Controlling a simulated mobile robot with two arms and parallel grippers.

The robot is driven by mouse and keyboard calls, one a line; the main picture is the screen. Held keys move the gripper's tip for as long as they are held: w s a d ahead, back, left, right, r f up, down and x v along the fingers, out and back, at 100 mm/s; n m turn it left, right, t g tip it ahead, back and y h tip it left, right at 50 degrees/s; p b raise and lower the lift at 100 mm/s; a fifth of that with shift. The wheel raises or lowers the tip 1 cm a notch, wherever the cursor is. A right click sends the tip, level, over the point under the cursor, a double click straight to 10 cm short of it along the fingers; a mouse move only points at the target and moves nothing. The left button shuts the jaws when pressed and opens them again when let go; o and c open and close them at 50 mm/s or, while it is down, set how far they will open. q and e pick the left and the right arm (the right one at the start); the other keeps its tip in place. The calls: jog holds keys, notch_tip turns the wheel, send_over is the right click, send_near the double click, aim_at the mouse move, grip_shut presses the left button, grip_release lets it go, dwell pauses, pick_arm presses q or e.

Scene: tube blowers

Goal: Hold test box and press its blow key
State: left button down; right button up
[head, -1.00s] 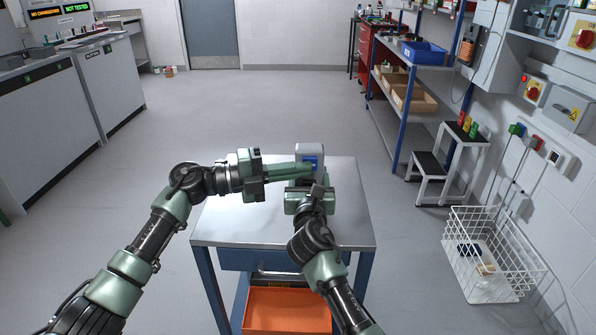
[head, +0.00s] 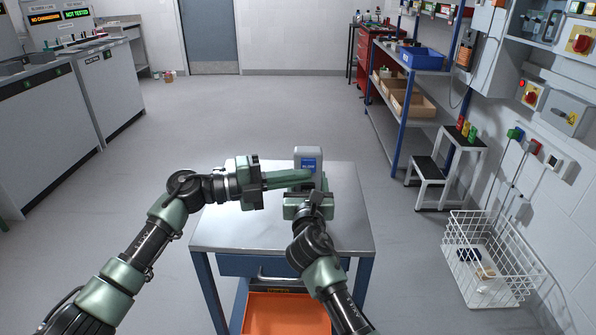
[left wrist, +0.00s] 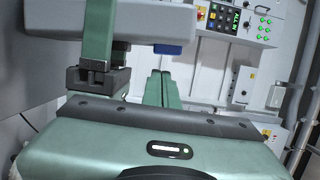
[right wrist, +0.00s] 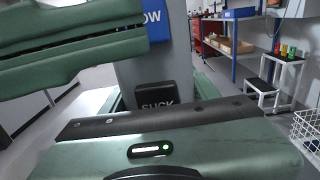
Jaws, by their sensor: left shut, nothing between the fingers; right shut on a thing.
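The test box (head: 308,154) is a grey upright block at the table's far edge. Its blue blow key (head: 308,164) faces me; a black key marked SUCK (right wrist: 157,95) sits below it. My right gripper (right wrist: 160,98) is shut around the box, a finger on each side. In the right wrist view the left fingers (right wrist: 80,45) partly cover the blue key (right wrist: 157,20). The left wrist view also shows the key (left wrist: 168,48). I cannot tell whether they touch.
The metal table (head: 225,225) is otherwise clear on top, with an orange bin (head: 285,312) beneath it. A step stool (head: 450,170) and a white wire basket (head: 490,270) stand to the right. A display at the back left reads NOT TESTED (head: 77,13).

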jog(key=shift+f, duration=0.1)
pick_arm(q)
jog(key=s+v, duration=0.1)
jog(key=v, duration=0.9)
jog(key=shift+s, duration=0.25)
jog(key=shift+r, duration=0.15)
pick_arm(e)
jog(key=o, duration=1.7)
jog(key=shift+d, duration=0.1)
